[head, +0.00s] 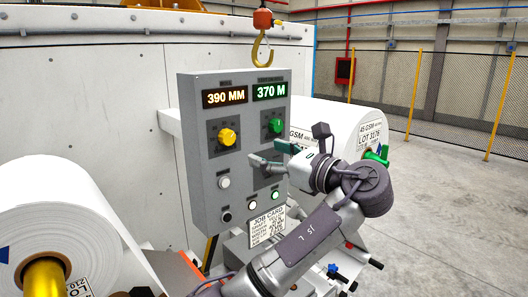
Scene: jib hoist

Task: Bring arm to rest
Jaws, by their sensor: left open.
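My left arm (305,238) rises from the bottom middle of the head view and bends at a dark grey joint, with its wrist turned toward the control panel. My left gripper (268,155) is open and empty in front of the grey control panel (196,150), below the green knob (275,126) on its right side. The gripper hides part of the panel there. Whether a fingertip touches the panel I cannot tell. My right gripper is not in view.
The panel shows 390 MM and 370 M, with a yellow knob (228,137) at left. A hoist hook (262,48) hangs above it. White rolls stand at left (60,205) and behind my wrist (345,117). A job card (267,225) sits below. Floor at right (450,220) is clear.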

